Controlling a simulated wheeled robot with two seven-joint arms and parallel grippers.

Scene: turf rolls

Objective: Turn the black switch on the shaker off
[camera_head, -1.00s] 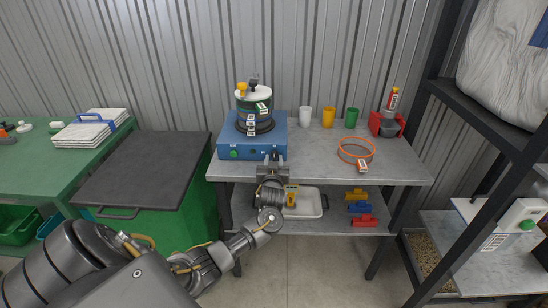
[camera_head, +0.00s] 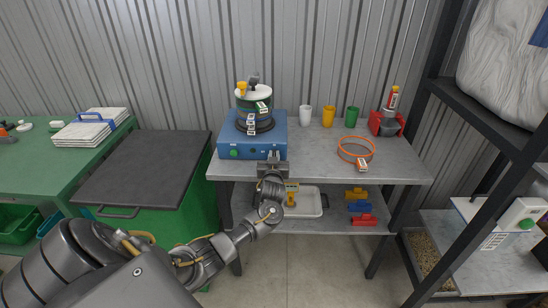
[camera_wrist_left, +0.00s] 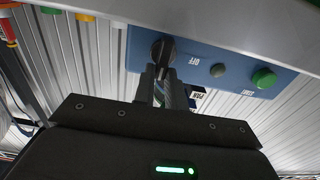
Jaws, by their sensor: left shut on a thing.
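The shaker (camera_head: 238,145) is a blue box with a stack of sieves (camera_head: 258,108) on it, on the grey table. Its front panel (camera_wrist_left: 222,66) fills the top of the left wrist view, with a green button (camera_wrist_left: 263,78), a grey round part (camera_wrist_left: 218,70) and the word OFF. The black switch (camera_wrist_left: 164,47) is at the panel's left in that view. My left gripper (camera_head: 273,156) is at the shaker's front right; in the wrist view its fingers (camera_wrist_left: 160,76) are shut on the switch. In the head view the gripper hides the switch. My right gripper is not in view.
White, yellow and green cups (camera_head: 328,117), a red holder (camera_head: 387,124) and an orange ring (camera_head: 356,150) stand on the table (camera_head: 320,165) to the right. A white tray (camera_head: 311,203) and coloured scoops (camera_head: 361,207) lie on the shelf below. A black-lidded green bin (camera_head: 145,170) is left.

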